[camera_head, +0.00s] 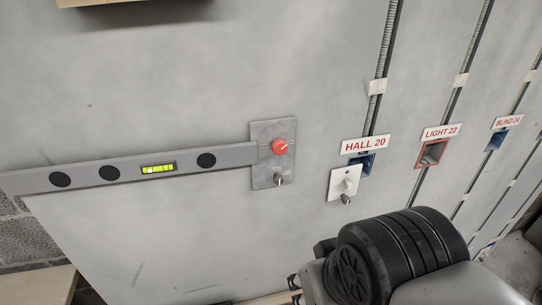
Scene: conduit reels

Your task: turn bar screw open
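A red round knob (280,146) with a light pointer line sits on a grey metal plate (265,178) on the wall. It is beside the right end of a long grey bar (220,156) with a yellow-green level vial (158,169). I take this knob to be the bar screw, though no label names it. A small dark-and-metal fitting (278,180) is lower on the same plate. My gripper (295,290) seems to be at the bottom, below and apart from the plate, largely hidden by my black and grey arm. Its finger opening cannot be made out.
Right of the plate, a white plate with a knob (345,182) is under the HALL 20 sign (365,145). Further right are the LIGHT 22 box (432,152) and the BLIND 24 box (496,139), with vertical conduits. The wall below the bar is clear.

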